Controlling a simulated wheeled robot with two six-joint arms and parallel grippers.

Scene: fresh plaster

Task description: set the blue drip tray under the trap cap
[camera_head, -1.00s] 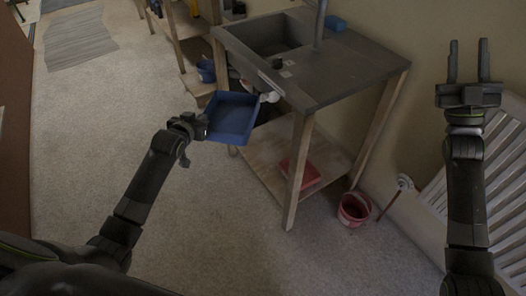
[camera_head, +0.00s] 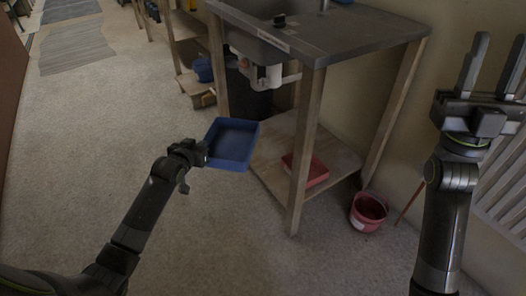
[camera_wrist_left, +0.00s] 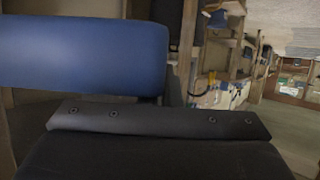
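The blue drip tray (camera_head: 232,141) is held out level, in front of the left side of the sink stand. My left gripper (camera_head: 203,153) is shut on the tray's left wall. In the left wrist view the tray's blue wall (camera_wrist_left: 85,52) fills the upper left, behind the dark gripper body. The white trap cap (camera_head: 273,76) hangs at the bottom of the pipework under the sink, above and right of the tray. My right gripper (camera_head: 488,100) is open and empty, pointing up at the right, apart from everything.
The stand's wooden front leg (camera_head: 306,150) rises right of the tray. A lower shelf (camera_head: 270,146) holds a red box (camera_head: 304,170). A dark bin (camera_head: 252,96) stands beneath the sink. A red bucket (camera_head: 368,211) is on the floor right. The floor at left is clear.

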